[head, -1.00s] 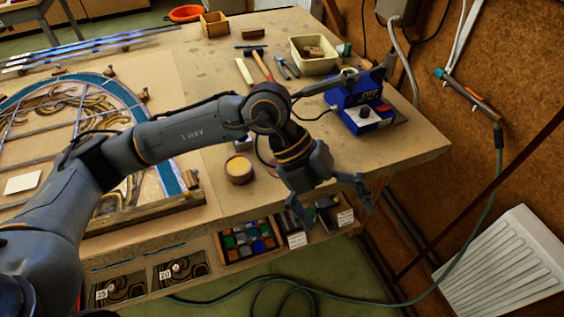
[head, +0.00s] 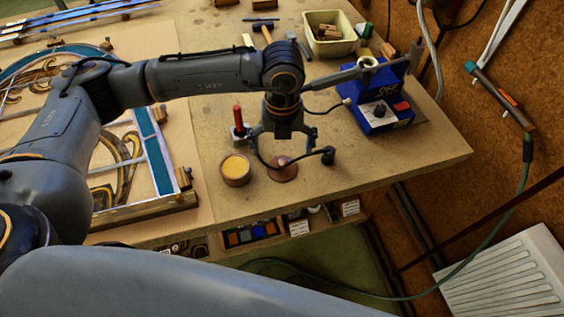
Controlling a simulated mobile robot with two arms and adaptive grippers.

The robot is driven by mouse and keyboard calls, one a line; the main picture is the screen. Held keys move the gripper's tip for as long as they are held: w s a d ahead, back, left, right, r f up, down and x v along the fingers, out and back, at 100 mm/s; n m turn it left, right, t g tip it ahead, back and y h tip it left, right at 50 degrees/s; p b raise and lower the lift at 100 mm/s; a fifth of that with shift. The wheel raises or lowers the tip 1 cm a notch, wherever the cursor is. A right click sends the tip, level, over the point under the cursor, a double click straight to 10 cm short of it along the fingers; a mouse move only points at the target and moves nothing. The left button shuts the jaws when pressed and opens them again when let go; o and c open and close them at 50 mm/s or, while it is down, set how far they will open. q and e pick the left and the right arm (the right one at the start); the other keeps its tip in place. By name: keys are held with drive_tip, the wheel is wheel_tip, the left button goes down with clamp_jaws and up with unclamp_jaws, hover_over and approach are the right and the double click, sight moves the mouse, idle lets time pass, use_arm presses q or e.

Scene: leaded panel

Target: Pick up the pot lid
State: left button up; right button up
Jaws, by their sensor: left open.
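The pot lid (head: 283,175) is a small round reddish-brown disc with a knob, lying flat on the workbench. A small round pot (head: 235,172) with yellow contents stands just to its left. My left gripper (head: 296,160) points down over the lid, with its fingers spread apart and nothing held. The lid's knob shows between the fingers. I cannot tell whether a finger touches the lid. My right gripper is out of view.
A red-handled tool (head: 238,118) stands behind the pot. A blue soldering station (head: 378,112) is at the right, with a cream tub (head: 331,46) behind it. The leaded panel (head: 155,155) lies at the left. The bench (head: 400,160) is clear right of the lid.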

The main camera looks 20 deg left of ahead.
sight(282, 163)
use_arm(q)
drive_tip(key=shift+w+f, duration=0.2)
drive_tip(key=shift+f, duration=0.35)
drive_tip(key=shift+w+f, duration=0.15)
drive_tip(key=shift+f, duration=0.4)
wheel_tip(282, 163, down, 2)
drive_tip(key=shift+a+f+p, duration=0.1)
drive_tip(key=shift+p, duration=1)
wheel_tip(282, 163, down, 2)
drive_tip(key=shift+w+f+p, duration=0.1)
drive_tip(key=shift+f+p, duration=0.1)
drive_tip(key=shift+p, duration=0.15)
drive_tip(key=shift+a+f, duration=0.1)
drive_tip(key=shift+f, duration=0.2)
drive_tip(key=shift+w+f, duration=0.1)
drive_tip(key=shift+c, duration=0.4)
clamp_jaws()
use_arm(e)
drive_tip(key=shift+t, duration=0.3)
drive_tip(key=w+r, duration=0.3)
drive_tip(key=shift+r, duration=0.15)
